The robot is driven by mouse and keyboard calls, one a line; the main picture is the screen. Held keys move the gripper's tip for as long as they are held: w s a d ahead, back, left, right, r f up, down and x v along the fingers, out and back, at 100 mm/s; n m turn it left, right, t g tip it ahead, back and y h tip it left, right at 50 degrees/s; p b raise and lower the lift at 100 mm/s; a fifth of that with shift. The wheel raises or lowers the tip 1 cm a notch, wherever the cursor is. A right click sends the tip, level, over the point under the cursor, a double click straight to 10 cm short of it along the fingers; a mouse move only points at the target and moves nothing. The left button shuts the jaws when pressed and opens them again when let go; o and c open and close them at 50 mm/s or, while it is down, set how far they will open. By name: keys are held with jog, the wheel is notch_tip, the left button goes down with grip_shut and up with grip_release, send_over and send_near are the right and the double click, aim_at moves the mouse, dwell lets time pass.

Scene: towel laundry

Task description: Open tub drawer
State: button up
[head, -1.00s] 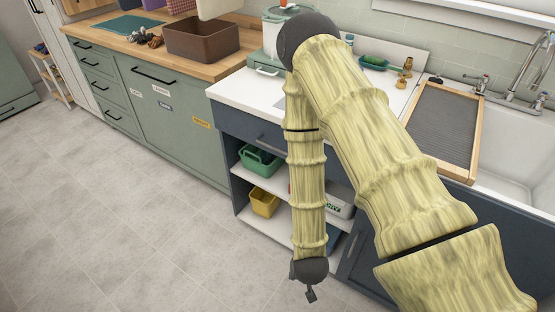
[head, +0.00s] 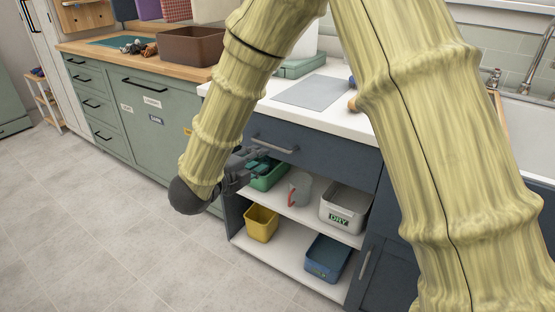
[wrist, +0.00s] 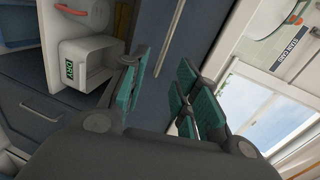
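The dark blue drawer (head: 315,159) sits under the white counter, above open shelves holding tubs. It looks shut in the head view. Its grey bar handle (head: 275,145) runs across the front. My gripper (head: 262,160) is in front of the drawer's left part, close to the handle's left end and a little below it. In the wrist view my gripper (wrist: 166,88) has its green-padded fingers apart with nothing between them. The handle (wrist: 172,38) shows there as a pale slanted bar beyond the fingertips. I cannot tell whether a finger touches the drawer front.
Below are a green tub (head: 270,178), a jug with a red handle (head: 299,188), a white tub labelled DRY (head: 345,208), a yellow tub (head: 261,223) and a blue tub (head: 328,257). A green cabinet (head: 150,125) stands at left. The floor in front is clear.

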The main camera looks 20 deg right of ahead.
aim_at(277, 148)
jog(key=shift+m, duration=0.3)
jog(key=x, duration=0.7)
jog(key=b+x, duration=0.1)
jog(key=x, duration=0.2)
jog(key=shift+w+d+r, duration=0.1)
jog(key=shift+d+r, duration=0.2)
jog(key=shift+d, duration=0.05)
grip_shut()
